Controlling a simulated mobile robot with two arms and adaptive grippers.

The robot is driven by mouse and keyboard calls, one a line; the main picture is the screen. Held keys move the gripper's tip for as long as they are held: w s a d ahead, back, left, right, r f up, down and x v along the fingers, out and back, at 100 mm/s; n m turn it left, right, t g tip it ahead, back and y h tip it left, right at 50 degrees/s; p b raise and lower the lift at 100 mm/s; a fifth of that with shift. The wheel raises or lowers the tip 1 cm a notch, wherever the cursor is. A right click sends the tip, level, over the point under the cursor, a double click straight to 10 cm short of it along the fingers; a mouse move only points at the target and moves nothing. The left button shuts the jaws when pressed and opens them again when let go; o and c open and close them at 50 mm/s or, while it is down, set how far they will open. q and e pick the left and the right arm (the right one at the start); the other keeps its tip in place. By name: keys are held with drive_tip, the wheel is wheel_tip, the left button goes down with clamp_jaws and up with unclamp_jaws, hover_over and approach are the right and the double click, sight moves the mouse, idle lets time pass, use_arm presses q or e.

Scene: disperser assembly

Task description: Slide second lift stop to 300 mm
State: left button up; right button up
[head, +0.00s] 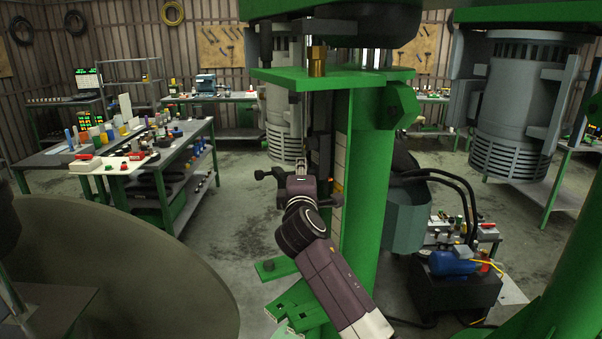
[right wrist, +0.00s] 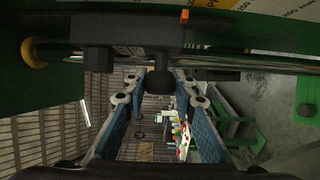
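The lift stop (right wrist: 125,33) is a dark block with a ball knob (right wrist: 160,86), on a rod along the green column in the right wrist view. An orange pointer (right wrist: 184,15) sits on it beside a pale scale (right wrist: 240,5). In the head view, the stop's dark side handle (head: 262,174) shows left of my right gripper (head: 300,180). My right gripper is open at the stop, its blue-padded fingers apart on either side of the knob. Contact cannot be told. My left gripper is not visible.
A bench (head: 150,160) with small parts stands left. A black unit with a blue motor (head: 450,264) stands right.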

clamp_jaws()
drive_tip(key=shift+f, duration=0.1)
drive_tip(key=o, duration=0.9)
unclamp_jaws()
drive_tip(key=shift+s, duration=0.65)
drive_tip(key=s, duration=1)
drive_tip(key=shift+s, duration=0.35)
